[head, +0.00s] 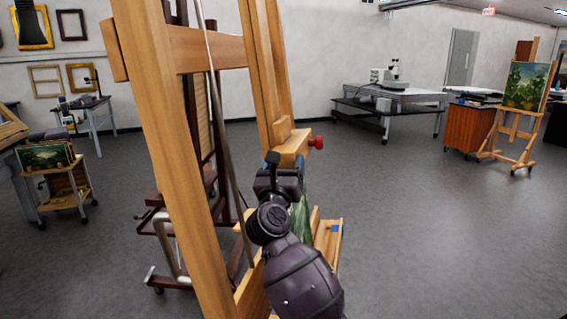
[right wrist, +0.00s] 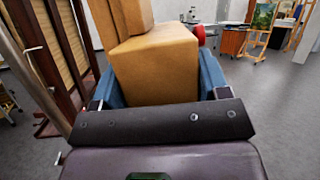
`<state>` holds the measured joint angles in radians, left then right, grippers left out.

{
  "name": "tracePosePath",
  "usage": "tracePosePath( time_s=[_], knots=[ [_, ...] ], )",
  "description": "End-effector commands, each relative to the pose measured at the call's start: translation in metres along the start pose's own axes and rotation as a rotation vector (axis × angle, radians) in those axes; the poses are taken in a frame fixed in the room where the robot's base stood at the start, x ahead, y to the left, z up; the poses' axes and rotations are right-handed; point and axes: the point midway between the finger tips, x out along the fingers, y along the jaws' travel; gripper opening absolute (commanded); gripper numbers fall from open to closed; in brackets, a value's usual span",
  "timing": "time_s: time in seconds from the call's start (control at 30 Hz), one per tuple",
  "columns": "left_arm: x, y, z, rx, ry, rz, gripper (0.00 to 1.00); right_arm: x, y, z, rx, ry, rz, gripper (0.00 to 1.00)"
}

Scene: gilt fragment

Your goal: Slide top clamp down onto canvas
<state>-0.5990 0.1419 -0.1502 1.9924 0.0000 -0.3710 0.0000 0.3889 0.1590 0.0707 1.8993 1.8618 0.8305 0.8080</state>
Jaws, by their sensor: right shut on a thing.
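The top clamp (head: 294,147) is a light wooden block on the mast of the large wooden easel (head: 172,150), with a red knob (head: 317,142) on its right side. My right gripper (head: 284,168) is shut on the clamp; in the right wrist view its blue fingers (right wrist: 157,82) sit on both sides of the wooden block (right wrist: 155,65). The canvas (head: 301,220), a narrow strip of green painting, shows below the clamp, mostly hidden by my right arm. I cannot tell whether clamp and canvas touch. My left gripper is not in view.
The easel's lower ledge (head: 328,242) is beside my right arm. A thin pole (head: 222,125) slants close to the left of the arm. A dark wooden easel (head: 197,150) stands behind. The floor to the right (head: 420,230) is clear.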

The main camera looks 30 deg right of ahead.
Motion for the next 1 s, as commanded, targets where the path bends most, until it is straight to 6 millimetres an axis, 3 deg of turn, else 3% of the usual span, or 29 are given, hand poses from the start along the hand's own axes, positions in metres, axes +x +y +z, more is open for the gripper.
tracePosePath(
  time_s=[0.17,0.2,0.33,0.7,1.0],
  knots=[
    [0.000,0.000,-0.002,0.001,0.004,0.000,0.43,0.000,0.000,0.000,-0.001,0.003,0.000,0.26],
    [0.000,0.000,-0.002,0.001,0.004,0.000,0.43,0.000,0.000,0.000,-0.001,0.003,0.000,0.73],
    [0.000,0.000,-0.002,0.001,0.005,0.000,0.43,0.000,0.000,0.000,-0.001,0.002,0.000,0.93],
    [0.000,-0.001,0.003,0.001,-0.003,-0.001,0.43,-0.005,0.000,0.000,0.000,0.001,0.001,0.94],
    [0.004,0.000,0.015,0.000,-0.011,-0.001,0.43,-0.052,0.001,-0.003,0.001,0.005,0.002,0.94]
  ],
)
